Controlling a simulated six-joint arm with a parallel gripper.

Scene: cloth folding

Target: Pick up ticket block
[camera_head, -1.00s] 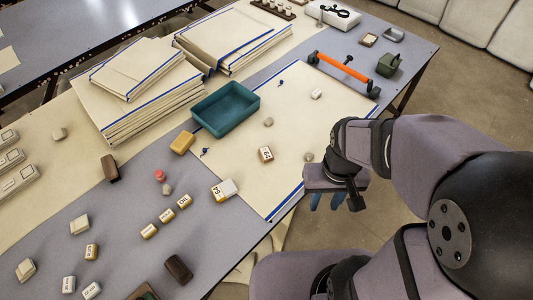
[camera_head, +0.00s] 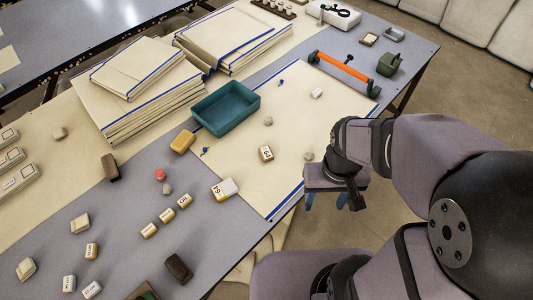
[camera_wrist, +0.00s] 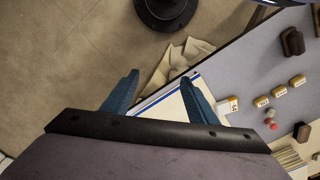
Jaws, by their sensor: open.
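Several pale blocks with printed number labels lie on the table; I cannot tell which is the ticket block. A larger numbered block with a yellow end (camera_head: 225,188) lies at the left edge of the cream cloth (camera_head: 290,115); it also shows in the wrist view (camera_wrist: 227,105). Another numbered block (camera_head: 266,153) lies on the cloth. My gripper (camera_head: 327,203) hangs beyond the table's edge, right of both blocks, pointing down. In the wrist view its two blue fingers (camera_wrist: 159,78) are apart with nothing between them.
A teal tray (camera_head: 225,107) stands at the cloth's far left edge. A yellow block (camera_head: 182,142) is beside it. Stacks of folded cloth (camera_head: 140,95) rise behind. An orange-handled bar (camera_head: 344,68) lies at the back right. Small yellow-ended blocks (camera_head: 167,215) sit on grey table left.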

